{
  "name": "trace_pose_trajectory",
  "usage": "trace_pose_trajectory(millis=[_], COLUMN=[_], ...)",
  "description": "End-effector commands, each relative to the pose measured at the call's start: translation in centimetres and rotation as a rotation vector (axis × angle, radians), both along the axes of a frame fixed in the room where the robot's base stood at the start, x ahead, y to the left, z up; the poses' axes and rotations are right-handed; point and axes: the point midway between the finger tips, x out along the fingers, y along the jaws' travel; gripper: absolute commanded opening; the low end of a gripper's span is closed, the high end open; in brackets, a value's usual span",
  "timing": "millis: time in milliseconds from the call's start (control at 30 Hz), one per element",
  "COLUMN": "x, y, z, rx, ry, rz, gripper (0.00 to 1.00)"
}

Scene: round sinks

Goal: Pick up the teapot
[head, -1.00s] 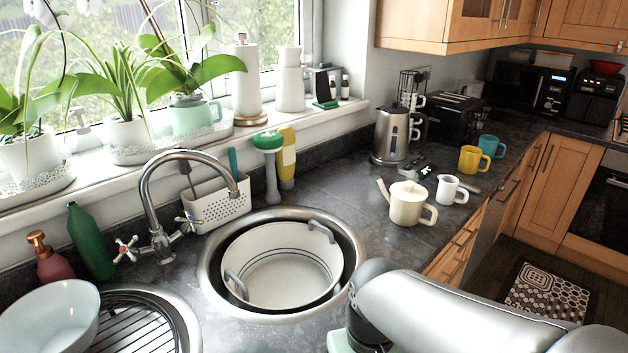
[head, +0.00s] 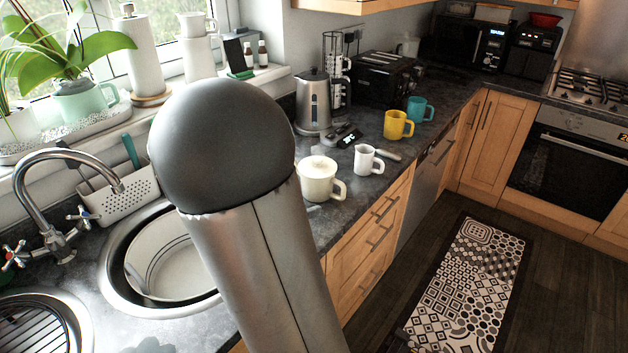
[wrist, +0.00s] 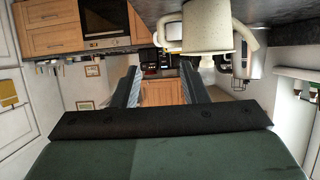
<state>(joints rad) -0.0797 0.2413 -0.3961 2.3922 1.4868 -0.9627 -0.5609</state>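The cream teapot (head: 318,182) stands upright on the dark counter, lid on and handle to the right. Its left side and spout are partly hidden behind my arm in the head view. In the wrist view, where the room appears upside down, the teapot (wrist: 208,28) is at the top right of centre, its handle at its left and spout at its right. My gripper (wrist: 160,86) shows there with two fingers spread apart and nothing between them. The teapot is beyond the fingers and off to one side, not touching. The head view does not show my gripper.
A white mug (head: 367,161) is close beside the teapot. A steel kettle (head: 313,101), a yellow mug (head: 398,125) and a teal mug (head: 420,108) stand farther back. The sink (head: 125,275) is at the left.

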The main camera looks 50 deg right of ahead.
Motion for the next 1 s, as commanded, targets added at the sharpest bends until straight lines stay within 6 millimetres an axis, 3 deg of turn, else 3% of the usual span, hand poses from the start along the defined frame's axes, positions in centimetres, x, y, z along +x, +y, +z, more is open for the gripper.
trace_pose_trajectory(millis=[400,767,1000], x=[0.5,0.9,1.1], y=[-8.2,-11.2,-14.4], z=[-3.5,-4.7,-6.1], rx=[-0.001,0.0,0.001], ry=[0.002,0.001,0.002], rz=[-0.005,0.0,-0.001], gripper=[0.4,0.4,0.4])
